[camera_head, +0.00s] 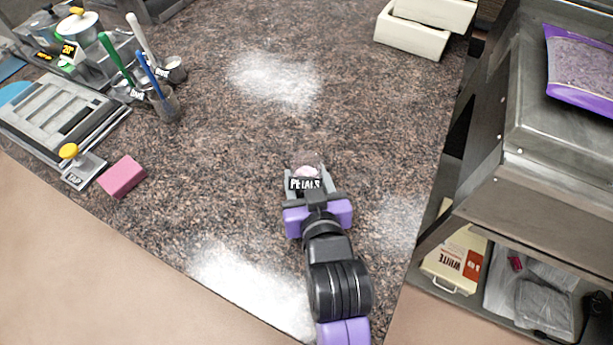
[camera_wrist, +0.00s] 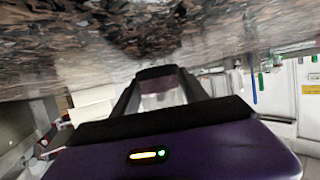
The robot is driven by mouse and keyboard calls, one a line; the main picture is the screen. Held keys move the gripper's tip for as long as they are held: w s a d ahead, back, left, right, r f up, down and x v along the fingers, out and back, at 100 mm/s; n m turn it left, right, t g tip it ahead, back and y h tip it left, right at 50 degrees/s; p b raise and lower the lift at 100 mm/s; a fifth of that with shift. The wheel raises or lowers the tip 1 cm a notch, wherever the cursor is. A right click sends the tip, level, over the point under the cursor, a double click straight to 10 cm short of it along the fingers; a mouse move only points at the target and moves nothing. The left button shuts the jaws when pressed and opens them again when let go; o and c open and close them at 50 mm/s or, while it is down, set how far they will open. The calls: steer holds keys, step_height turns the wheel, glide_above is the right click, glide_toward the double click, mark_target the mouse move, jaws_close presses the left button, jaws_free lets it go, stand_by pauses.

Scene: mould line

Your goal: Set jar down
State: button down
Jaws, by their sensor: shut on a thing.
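The jar (camera_head: 304,171) is small and clear, with pale pink contents and a black label reading "PETALS". In the head view it sits between the fingers of my gripper (camera_head: 306,181), over the granite counter (camera_head: 230,150). My gripper is shut on the jar. In the wrist view the jar (camera_wrist: 160,97) shows as a pale clear shape between the two fingers, near the counter surface (camera_wrist: 150,35). I cannot tell whether its base touches the counter. My gripper's palm hides part of the jar.
A pink block (camera_head: 122,177), a grey mould tray (camera_head: 65,115) and cups with brushes (camera_head: 164,103) stand at the left. White bins (camera_head: 410,38) stand at the back right. A metal cabinet (camera_head: 560,160) stands to the right. The counter around the jar is clear.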

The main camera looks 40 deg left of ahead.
steer(key=shift+s+d+f, duration=0.1)
steer(key=shift+f, duration=0.5)
steer(key=shift+s+d+f, duration=0.1)
steer(key=shift+f, duration=0.45)
steer(key=c, duration=0.5)
jaws_free()
steer(key=shift+s+d, duration=0.2)
steer(key=s+d+r, duration=0.1)
steer(key=d+r, duration=0.1)
steer(key=s+d+r, duration=0.2)
steer(key=shift+s+d, duration=0.1)
steer(key=shift+s, duration=0.1)
steer(key=shift+s+d+r, duration=0.25)
steer(key=shift+d+r, duration=0.1)
steer(key=shift+r, duration=0.2)
